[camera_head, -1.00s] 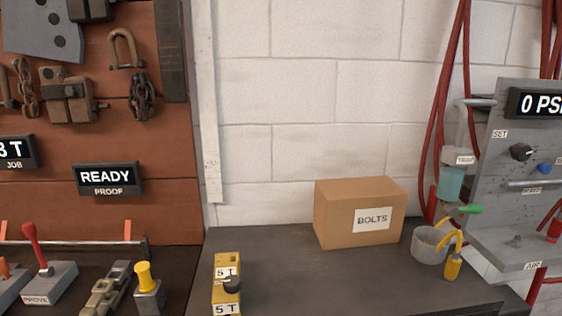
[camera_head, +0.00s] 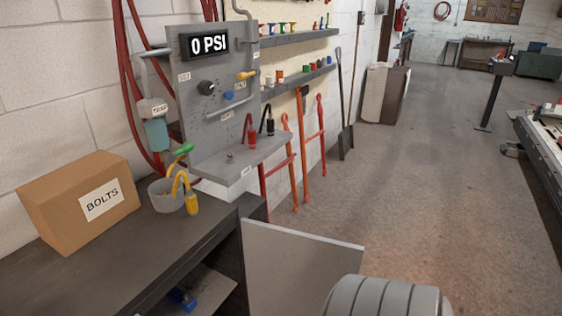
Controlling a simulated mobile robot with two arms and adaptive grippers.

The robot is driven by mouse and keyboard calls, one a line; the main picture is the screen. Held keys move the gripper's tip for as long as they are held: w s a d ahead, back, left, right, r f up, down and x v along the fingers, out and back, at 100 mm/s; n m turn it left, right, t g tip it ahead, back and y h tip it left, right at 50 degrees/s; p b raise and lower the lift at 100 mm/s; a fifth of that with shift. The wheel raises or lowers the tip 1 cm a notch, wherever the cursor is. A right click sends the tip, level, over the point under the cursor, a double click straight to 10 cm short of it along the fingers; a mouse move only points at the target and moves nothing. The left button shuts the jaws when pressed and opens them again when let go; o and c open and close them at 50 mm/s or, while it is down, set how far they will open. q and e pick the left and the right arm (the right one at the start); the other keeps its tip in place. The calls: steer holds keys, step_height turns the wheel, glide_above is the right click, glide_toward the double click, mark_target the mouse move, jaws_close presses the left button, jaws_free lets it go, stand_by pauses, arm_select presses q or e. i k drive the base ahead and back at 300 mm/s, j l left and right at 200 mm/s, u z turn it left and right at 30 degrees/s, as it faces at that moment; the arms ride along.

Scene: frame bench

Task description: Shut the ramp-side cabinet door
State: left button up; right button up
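The cabinet door (camera_head: 295,272) is a flat light grey panel at the bottom middle of the head view. It stands open, swung out from the right end of the dark bench cabinet (camera_head: 150,248). Its lower part is cut off by the picture edge. The open cabinet front shows an inner shelf (camera_head: 208,288) and a small blue object (camera_head: 182,298). Neither gripper is in view.
A BOLTS carton (camera_head: 60,215) and a grey cup (camera_head: 165,198) stand on the bench top. A gauge panel reading 0 PSI (camera_head: 205,130) is beyond them. Orange-red tools (camera_head: 294,165) lean on the wall.

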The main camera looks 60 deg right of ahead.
mark_target(290, 272)
steer(key=l+u, duration=0.3)
steer(key=k+l+u, duration=0.3)
steer(key=k+l, duration=0.15)
steer(key=l, duration=0.25)
steer(key=k+l+u, duration=0.1)
steer(key=l, duration=0.25)
steer(key=k+l, duration=0.15)
steer(key=l, duration=0.2)
steer(key=k+l+u, duration=0.15)
steer(key=l, duration=0.25)
steer(key=k+l, duration=0.15)
steer(key=l, duration=0.2)
steer(key=k+l+u, duration=0.1)
steer(key=l, duration=0.25)
steer(key=k+l, duration=0.25)
steer(key=l, duration=0.15)
steer(key=k+l, duration=0.25)
steer(key=l, duration=0.2)
steer(key=k+l, duration=0.3)
steer(key=l, duration=0.1)
